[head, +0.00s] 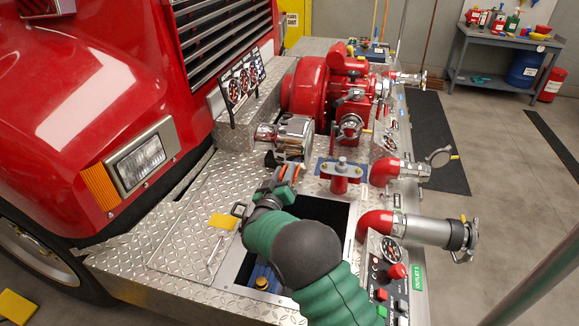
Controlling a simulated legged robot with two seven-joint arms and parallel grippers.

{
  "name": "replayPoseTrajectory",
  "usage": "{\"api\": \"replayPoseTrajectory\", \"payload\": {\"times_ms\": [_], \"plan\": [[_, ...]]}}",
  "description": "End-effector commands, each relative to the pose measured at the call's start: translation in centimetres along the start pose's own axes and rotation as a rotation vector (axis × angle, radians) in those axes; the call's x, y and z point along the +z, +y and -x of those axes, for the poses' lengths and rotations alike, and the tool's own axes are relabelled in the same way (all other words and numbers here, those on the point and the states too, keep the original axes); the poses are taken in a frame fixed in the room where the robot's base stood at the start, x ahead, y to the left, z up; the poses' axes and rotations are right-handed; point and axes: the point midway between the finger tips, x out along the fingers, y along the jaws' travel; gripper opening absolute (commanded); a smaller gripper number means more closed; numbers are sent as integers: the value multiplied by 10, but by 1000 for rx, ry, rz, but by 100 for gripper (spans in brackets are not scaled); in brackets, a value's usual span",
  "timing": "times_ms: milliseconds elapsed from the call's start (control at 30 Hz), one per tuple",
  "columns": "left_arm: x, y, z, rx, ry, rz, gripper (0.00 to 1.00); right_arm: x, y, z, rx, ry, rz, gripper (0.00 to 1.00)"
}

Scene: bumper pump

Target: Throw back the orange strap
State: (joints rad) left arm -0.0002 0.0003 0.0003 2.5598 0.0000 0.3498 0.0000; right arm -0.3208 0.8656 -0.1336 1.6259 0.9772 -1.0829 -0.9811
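My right arm reaches in from the bottom. Its gripper (284,180) is over the diamond-plate bumper deck (190,235), at the far left corner of a square opening. A small orange-red bit (296,172) shows at the fingertips; it may be part of the orange strap, but it is too small to be sure. I cannot tell whether the fingers are closed on it. My wrist and forearm hide part of the opening (325,211). A blue item with a yellow part (263,279) lies down inside it. My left gripper is not in view.
A hatch lid with a yellow tag (222,221) lies left of the opening. A red pump (325,85), a red post fitting (341,176) and outlet pipes (430,232) stand beyond and right. The red truck body (85,90) bounds the left. Open floor lies right.

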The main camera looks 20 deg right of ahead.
Motion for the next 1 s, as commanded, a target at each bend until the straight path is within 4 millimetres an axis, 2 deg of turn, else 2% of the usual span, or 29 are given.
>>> {"api": "replayPoseTrajectory", "payload": {"times_ms": [167,400,433,1000], "plan": [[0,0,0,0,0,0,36,-2,-3,2,-1,1,1,32],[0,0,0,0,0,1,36,2,-1,-3,-3,-3,-1,2],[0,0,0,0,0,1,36,3,-1,-3,-4,-4,-1,0],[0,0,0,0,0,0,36,4,-2,-4,-4,-6,1,0]]}}
